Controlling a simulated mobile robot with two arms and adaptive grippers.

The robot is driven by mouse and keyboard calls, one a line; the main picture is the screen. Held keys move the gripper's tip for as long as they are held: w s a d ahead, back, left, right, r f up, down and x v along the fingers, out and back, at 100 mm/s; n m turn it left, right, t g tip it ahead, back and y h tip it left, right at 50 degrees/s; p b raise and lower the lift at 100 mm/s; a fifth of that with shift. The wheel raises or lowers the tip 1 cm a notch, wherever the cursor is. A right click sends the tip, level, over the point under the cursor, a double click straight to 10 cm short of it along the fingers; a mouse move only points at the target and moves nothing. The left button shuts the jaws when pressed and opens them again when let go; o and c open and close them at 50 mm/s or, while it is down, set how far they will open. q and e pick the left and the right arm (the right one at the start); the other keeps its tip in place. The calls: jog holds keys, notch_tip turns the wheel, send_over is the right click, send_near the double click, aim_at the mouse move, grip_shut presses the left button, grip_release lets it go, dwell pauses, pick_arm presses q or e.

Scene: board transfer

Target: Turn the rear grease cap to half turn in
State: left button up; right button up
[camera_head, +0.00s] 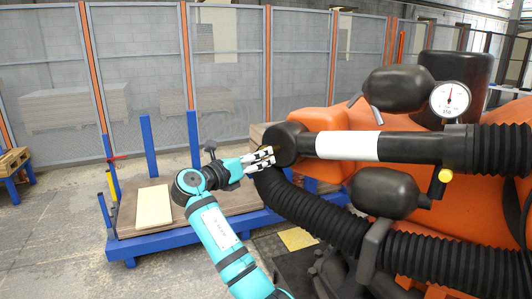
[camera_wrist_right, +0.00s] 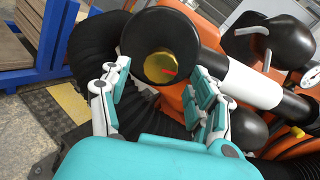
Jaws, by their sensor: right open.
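The grease cap (camera_wrist_right: 160,67) is a brass-coloured round knob with a red mark, set in the middle of a black round housing in the right wrist view. The red mark points to the right there. In the head view the housing (camera_head: 284,143) ends the black and white arm of the orange machine, and the cap is not clearly seen. My right gripper (camera_head: 264,158) is in front of the housing's end. In the wrist view its fingers (camera_wrist_right: 158,78) are open, one on each side of the cap, with clear gaps. My left gripper is not in view.
A thick black corrugated hose (camera_head: 315,215) runs just below the gripper. A pressure gauge (camera_head: 450,99) and black rounded tanks sit on the orange machine (camera_head: 440,255). A blue-framed cart (camera_head: 172,243) with a pale board (camera_head: 154,207) stands at left. Mesh fencing closes the back.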

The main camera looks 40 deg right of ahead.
jog(key=shift+w+d, duration=0.2)
jog(key=shift+d, duration=0.85)
jog(key=shift+w+d, duration=0.15)
jog(key=shift+d, duration=0.85)
jog(key=shift+c, duration=0.5)
jog(key=c, duration=1.1)
jog(key=shift+m+p, duration=0.3)
jog(key=shift+p, duration=0.05)
